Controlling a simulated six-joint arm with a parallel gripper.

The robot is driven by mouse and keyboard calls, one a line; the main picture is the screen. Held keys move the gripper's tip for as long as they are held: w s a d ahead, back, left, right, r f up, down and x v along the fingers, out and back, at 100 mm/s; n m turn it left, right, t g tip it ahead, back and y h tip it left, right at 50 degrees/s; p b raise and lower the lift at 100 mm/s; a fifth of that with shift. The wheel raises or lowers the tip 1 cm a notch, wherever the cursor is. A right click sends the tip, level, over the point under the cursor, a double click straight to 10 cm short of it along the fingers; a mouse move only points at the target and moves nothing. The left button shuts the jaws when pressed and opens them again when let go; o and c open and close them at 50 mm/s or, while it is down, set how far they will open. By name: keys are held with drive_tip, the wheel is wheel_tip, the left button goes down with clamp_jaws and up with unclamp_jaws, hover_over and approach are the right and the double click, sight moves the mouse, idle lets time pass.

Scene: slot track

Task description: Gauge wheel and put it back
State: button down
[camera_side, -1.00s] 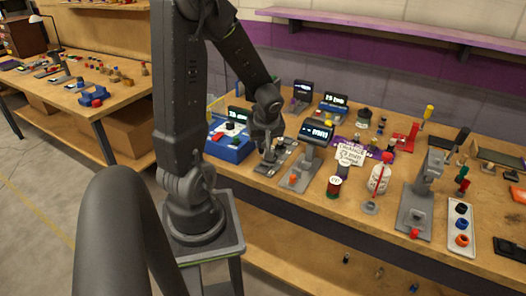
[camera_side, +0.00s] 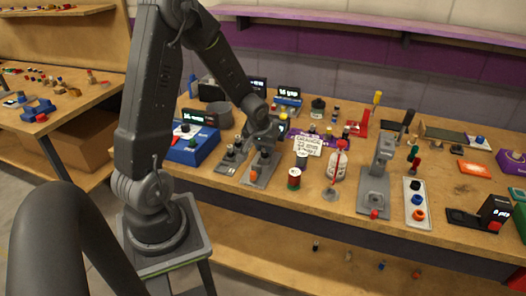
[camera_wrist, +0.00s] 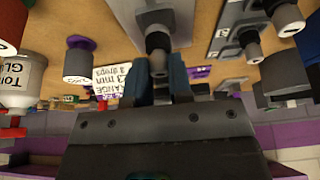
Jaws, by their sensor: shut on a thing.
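My gripper (camera_side: 264,149) is shut on a small grey round piece (camera_wrist: 157,42), which seems to be the wheel. In the wrist view the piece sits between the fingertips (camera_wrist: 167,80). In the side view the gripper is over a grey gauge stand (camera_side: 257,178) with an orange knob at its front. The stand's plate (camera_wrist: 166,14) lies beyond the held piece in the wrist view. I cannot tell whether the piece touches the stand. A grey slotted track (camera_side: 226,169) with small grey parts lies just left of the stand; it also shows in the wrist view (camera_wrist: 229,27).
A blue box (camera_side: 197,151) stands left of the track. A grey press (camera_side: 376,190) is farther right. The bench's front edge is near.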

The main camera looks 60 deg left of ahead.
drive_tip(key=shift+f, duration=0.65)
drive_tip(key=c, duration=1)
unclamp_jaws()
drive_tip(key=shift+f, duration=0.15)
drive_tip(key=shift+c, duration=0.2)
drive_tip(key=v, duration=1.2)
drive_tip(key=s+d+r+m+t+h, duration=0.1)
drive_tip(key=s+d+r+m, duration=0.3)
drive_tip(key=d, duration=0.6)
drive_tip(key=s+d+r+m+t+h, duration=0.1)
drive_tip(key=s+d+r+m, duration=0.4)
drive_tip(key=d, duration=0.5)
drive_tip(key=shift+s+r+h, duration=0.6)
drive_tip(key=shift+s+r, duration=0.05)
drive_tip(key=shift+r, duration=0.25)
